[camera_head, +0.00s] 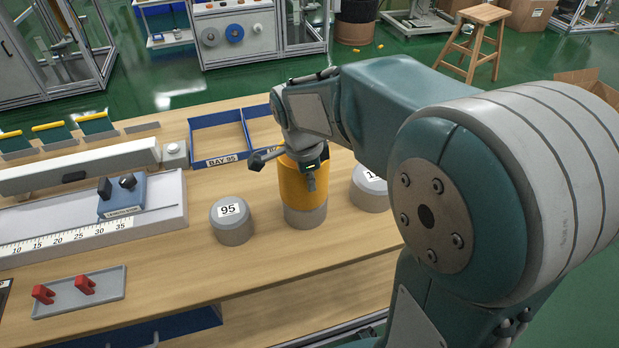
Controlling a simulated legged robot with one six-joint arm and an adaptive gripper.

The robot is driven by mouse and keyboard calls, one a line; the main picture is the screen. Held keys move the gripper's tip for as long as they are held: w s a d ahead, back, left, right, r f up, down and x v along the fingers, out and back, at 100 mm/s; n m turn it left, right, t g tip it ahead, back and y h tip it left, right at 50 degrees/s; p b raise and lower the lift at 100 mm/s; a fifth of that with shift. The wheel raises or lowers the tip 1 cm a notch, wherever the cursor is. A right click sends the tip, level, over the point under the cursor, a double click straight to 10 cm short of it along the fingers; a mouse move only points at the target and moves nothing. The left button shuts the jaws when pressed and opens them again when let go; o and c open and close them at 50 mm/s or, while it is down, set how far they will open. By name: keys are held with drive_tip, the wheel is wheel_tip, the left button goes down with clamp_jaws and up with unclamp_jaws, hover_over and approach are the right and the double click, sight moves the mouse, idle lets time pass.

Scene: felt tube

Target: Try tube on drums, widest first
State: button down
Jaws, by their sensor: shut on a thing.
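A yellow-orange felt tube (296,185) stands upright around the top of a grey drum (305,216), whose lower part shows below the tube's edge. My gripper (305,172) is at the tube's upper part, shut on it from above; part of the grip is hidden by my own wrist. A grey drum marked 95 (232,232) stands just left of the tube. Another grey drum (369,195) stands to the right, its label partly hidden by my arm.
A blue bay tray labelled BAY 95 (220,161) lies behind the drums, with a second bay beside it. A measuring bench with a ruler (75,238) and blue slider (136,196) fills the left. A grey tray (80,303) holds red clips. The front wood strip is clear.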

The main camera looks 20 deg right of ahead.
drive_tip(key=shift+f, duration=0.25)
drive_tip(key=shift+r, duration=2.55)
